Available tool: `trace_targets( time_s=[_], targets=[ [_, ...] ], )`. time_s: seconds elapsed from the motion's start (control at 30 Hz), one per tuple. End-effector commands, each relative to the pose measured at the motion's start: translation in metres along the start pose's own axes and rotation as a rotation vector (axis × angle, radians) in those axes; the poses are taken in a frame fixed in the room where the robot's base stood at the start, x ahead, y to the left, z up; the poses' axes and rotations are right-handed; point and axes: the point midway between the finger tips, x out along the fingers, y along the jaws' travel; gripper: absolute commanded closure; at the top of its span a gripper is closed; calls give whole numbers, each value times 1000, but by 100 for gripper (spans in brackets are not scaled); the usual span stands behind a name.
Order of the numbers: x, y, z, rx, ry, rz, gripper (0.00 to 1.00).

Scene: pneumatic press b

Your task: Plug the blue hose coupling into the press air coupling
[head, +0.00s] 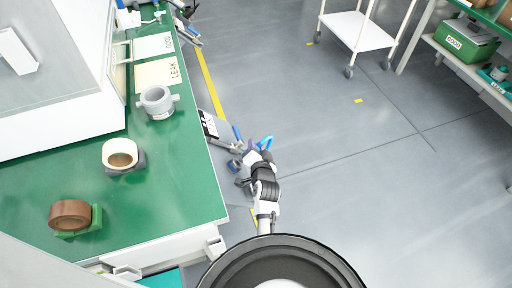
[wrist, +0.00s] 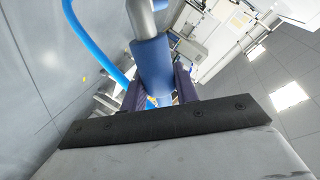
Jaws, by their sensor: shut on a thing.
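The blue hose coupling (wrist: 152,65) is a blue cylinder between the two dark fingers of my gripper (wrist: 160,88), which is shut on it. A grey metal piece (wrist: 141,20) shows directly at its far end; I cannot tell whether this is the press air coupling or whether the two are joined. A blue hose (wrist: 95,45) curves past on the left in the wrist view. In the head view my gripper (head: 246,160) is beside the bench's right edge, and a loop of the blue hose (head: 266,141) shows next to it. The coupling itself is mostly hidden there.
The green bench (head: 150,205) on the left holds a beige tape roll (head: 119,154), a brown tape roll (head: 70,215) and a grey ring-shaped part (head: 157,101). A white cart (head: 357,30) and a shelf stand at the back right. The grey floor between is clear.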

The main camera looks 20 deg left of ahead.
Motion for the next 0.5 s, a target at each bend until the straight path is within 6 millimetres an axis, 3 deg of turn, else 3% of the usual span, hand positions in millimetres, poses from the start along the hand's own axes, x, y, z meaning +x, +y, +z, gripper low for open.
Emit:
trace_targets(
  time_s=[0.5],
  targets=[
    [1,0,10,-1,0,1,94]
  ],
)
